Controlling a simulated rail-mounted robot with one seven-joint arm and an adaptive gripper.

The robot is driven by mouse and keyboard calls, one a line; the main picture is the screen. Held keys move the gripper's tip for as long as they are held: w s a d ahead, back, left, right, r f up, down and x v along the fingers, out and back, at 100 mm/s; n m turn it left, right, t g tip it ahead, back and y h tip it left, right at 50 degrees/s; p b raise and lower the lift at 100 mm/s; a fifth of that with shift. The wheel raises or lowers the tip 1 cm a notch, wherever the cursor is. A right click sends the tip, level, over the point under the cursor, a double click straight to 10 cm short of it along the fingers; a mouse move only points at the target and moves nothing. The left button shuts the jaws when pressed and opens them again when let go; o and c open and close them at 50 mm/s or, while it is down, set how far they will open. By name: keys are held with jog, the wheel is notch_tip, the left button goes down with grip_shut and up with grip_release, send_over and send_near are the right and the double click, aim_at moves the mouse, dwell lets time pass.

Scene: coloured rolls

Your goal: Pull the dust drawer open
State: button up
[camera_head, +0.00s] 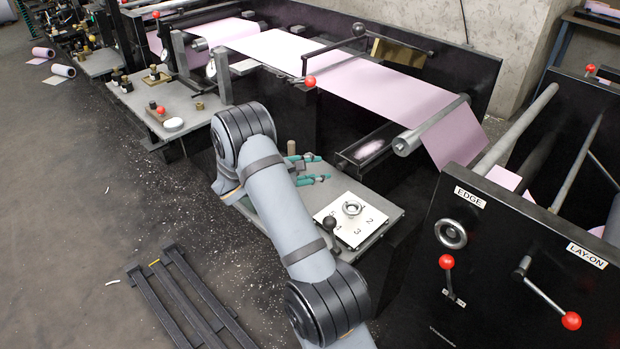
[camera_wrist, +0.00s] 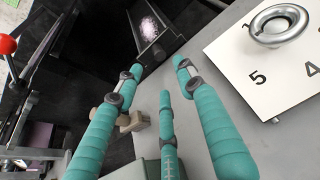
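The dust drawer (camera_head: 350,160) is a long black tray under the pink web, with pale pink dust (camera_head: 370,149) visible in it. Its near end points toward the grey bench. In the wrist view the drawer (camera_wrist: 157,52) is at the top centre, with the dust (camera_wrist: 149,27) further back. My gripper (camera_head: 314,168), with three teal fingers, is over the bench, left of the drawer in the head view. In the wrist view the gripper (camera_wrist: 160,75) has its fingers spread and empty, pointing toward the drawer's near end. I cannot tell the exact gap to it.
The grey bench (camera_head: 385,200) carries a white numbered plate (camera_head: 370,222) with a metal handwheel, close right of my gripper. A tan fitting (camera_wrist: 130,122) shows beside the fingers. A black EDGE panel (camera_head: 480,270) is at right.

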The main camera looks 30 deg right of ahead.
aim_at(340, 167)
jog(key=shift+w+d+f, duration=0.2)
jog(key=shift+d+f, duration=0.1)
jog(key=x, duration=1)
jog(key=shift+r, duration=0.15)
jog(key=shift+c, duration=0.6)
jog(key=shift+s, duration=0.1)
jog(key=c, duration=0.8)
jog(key=shift+d, duration=0.1)
grip_shut()
